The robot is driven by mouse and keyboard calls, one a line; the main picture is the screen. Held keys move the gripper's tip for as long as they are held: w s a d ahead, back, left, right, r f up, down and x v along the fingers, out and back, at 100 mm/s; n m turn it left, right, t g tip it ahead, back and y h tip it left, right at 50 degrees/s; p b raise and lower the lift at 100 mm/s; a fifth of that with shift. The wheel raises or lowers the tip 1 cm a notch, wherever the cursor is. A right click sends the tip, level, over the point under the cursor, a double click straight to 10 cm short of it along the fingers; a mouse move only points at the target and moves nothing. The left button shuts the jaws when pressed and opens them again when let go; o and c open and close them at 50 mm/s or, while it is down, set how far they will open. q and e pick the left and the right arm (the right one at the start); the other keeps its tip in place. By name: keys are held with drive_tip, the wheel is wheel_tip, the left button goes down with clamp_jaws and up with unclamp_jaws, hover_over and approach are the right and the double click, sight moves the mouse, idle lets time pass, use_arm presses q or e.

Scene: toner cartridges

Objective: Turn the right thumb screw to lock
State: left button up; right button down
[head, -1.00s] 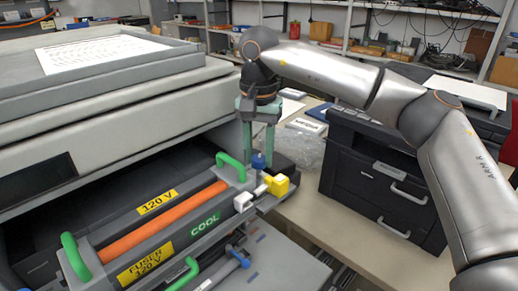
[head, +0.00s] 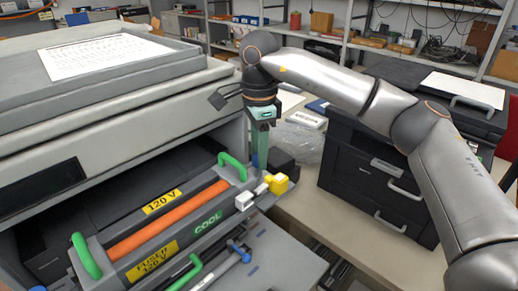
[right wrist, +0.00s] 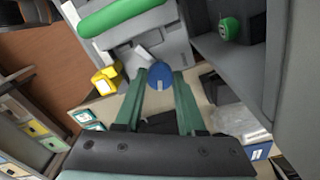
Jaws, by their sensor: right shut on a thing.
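The right thumb screw is a blue round knob (right wrist: 160,75) with a pale mark, between my right gripper's green fingertips in the right wrist view. My right gripper (head: 259,160) points down at the right end of the fuser unit and is shut on the screw; the fingers largely hide the screw in the head view. The fuser unit has an orange roller (head: 168,220), a green handle (head: 232,165) at its right end and a "COOL" label (head: 208,223). A yellow block (head: 278,184) sits just right of the screw in the head view. My left gripper is not in view.
The printer body (head: 120,115) rises close behind and left of my right gripper. A blue-ended lever (head: 240,252) lies in front of the fuser. A black drawer unit (head: 375,170) stands to the right on a beige table (head: 310,215).

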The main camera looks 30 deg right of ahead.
drive_tip(key=shift+m, duration=1.6)
drive_tip(key=c, duration=0.5)
unclamp_jaws()
wheel_tip(320, 180, up, 13)
drive_tip(key=p, duration=0.1)
drive_tip(key=shift+f, duration=0.2)
